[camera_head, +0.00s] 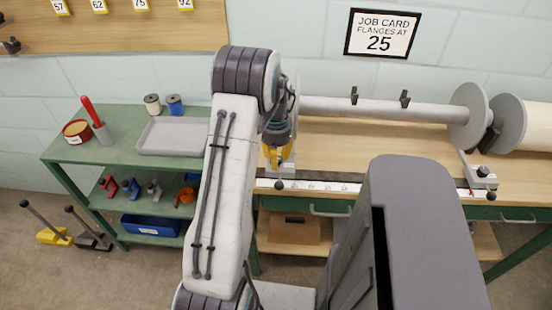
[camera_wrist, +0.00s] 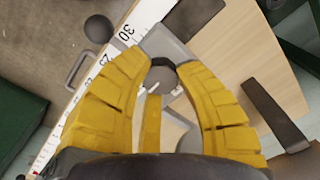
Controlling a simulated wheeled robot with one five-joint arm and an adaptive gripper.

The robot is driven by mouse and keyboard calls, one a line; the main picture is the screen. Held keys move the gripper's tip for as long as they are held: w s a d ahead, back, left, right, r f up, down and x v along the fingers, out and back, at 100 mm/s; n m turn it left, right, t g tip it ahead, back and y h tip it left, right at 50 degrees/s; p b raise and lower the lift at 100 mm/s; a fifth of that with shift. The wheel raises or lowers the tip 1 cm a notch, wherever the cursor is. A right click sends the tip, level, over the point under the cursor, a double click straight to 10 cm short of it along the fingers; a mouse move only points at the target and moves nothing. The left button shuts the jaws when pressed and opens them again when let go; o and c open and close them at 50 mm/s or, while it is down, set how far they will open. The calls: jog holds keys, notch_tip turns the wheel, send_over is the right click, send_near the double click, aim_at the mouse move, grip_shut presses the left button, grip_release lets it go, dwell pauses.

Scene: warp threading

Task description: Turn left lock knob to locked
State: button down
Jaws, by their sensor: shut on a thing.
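My gripper (camera_head: 277,158) has yellow fingers and reaches down at the left end of the ruler on the bench. In the wrist view its fingertips (camera_wrist: 161,72) close around the small dark left lock knob (camera_wrist: 160,76), which is partly hidden by them. The knob sits at the grey left flange block (camera_wrist: 166,43), beside the ruler. In the head view this block (camera_head: 287,170) shows only in part behind my gripper and arm. The knob's locked or unlocked position cannot be told.
The right flange block (camera_head: 482,177) stands at the ruler's far end. A grey beam (camera_head: 380,109) with round flanges (camera_head: 468,117) lies behind. A job card (camera_head: 383,34) reads "FLANGES AT 25". A green shelf (camera_head: 115,155) with a tray (camera_head: 172,137) stands left.

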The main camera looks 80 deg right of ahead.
jog(key=shift+a+f, duration=0.1)
dwell(0.3)
jog(key=c, duration=0.8)
grip_release()
jog(key=shift+c, duration=0.2)
notch_tip(320, 180, up, 12)
dwell(0.8)
